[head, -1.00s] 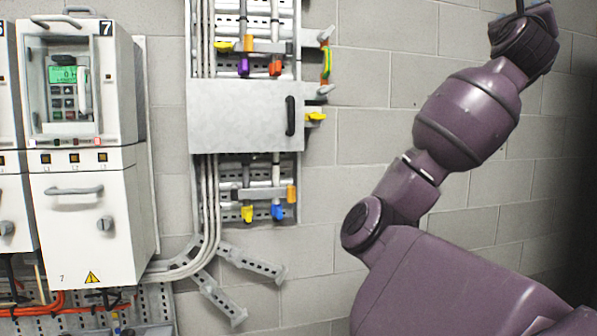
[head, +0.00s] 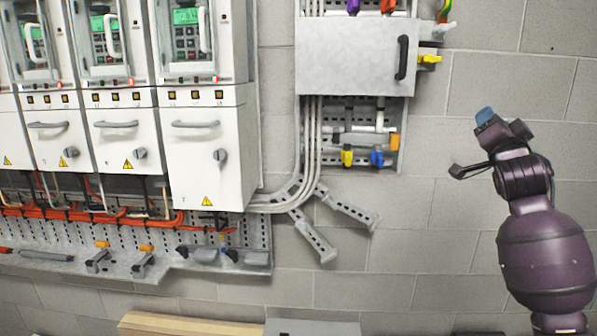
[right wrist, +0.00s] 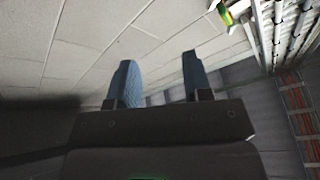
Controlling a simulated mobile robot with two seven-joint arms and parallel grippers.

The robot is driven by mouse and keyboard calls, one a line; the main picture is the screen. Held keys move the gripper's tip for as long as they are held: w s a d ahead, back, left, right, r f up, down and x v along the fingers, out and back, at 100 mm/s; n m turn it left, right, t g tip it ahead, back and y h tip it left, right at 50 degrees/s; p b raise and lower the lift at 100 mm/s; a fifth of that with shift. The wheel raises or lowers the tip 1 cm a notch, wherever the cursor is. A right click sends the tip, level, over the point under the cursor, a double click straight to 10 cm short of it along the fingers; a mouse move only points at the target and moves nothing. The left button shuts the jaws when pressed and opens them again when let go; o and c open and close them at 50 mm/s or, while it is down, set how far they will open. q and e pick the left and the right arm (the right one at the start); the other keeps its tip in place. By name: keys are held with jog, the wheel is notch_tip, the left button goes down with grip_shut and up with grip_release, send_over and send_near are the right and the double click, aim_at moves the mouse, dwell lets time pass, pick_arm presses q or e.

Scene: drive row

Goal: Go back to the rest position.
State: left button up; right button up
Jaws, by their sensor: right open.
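My right gripper (head: 470,143) is at the right of the head view, at the end of my raised purple arm, in front of the grey block wall (head: 450,230). My left gripper is not in the head view.
White drive cabinets (head: 205,150) stand in a row at the left, above orange cables (head: 130,218). Yellow and blue valve handles (head: 377,158) sit below the grey box. A wooden plank (head: 185,325) shows at the bottom edge. The wall between box and arm is bare.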

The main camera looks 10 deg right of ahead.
jog(key=s+a+f+n+g+y, duration=0.15)
jog(key=f+n, duration=0.25)
jog(key=f, duration=0.6)
jog(key=s+a+f+n+g+y, duration=0.1)
jog(key=a+f+n+y, duration=0.15)
jog(key=f, duration=0.75)
jog(key=s+a+f+n+g+y, duration=0.1)
jog(key=a+f+n+y, duration=0.3)
jog(key=f, duration=0.7)
jog(key=s+a+f+n+g, duration=0.1)
jog(key=s+f+n+g, duration=0.15)
jog(key=s+f, duration=0.45)
jog(key=s+a+f+n+g, duration=0.1)
jog(key=s+f+n, duration=0.25)
jog(key=f, duration=0.55)
jog(key=s+a+f+n+g+y, duration=0.1)
jog(key=s+a+f, duration=0.2)
jog(key=s+f, duration=0.3)
jog(key=s+a+f+n+g+y, duration=0.15)
jog(key=s+f, duration=0.25)
jog(key=s, duration=0.5)
jog(key=w+a+f+m, duration=0.1)
jog(key=a+m, duration=0.4)
jog(key=a, duration=0.7)
jog(key=shift+w+a+f+t+b, duration=0.25)
jog(key=shift+w+f+t+b, duration=0.15)
jog(key=shift+w, duration=0.5)
jog(key=shift+s+d, duration=0.1)
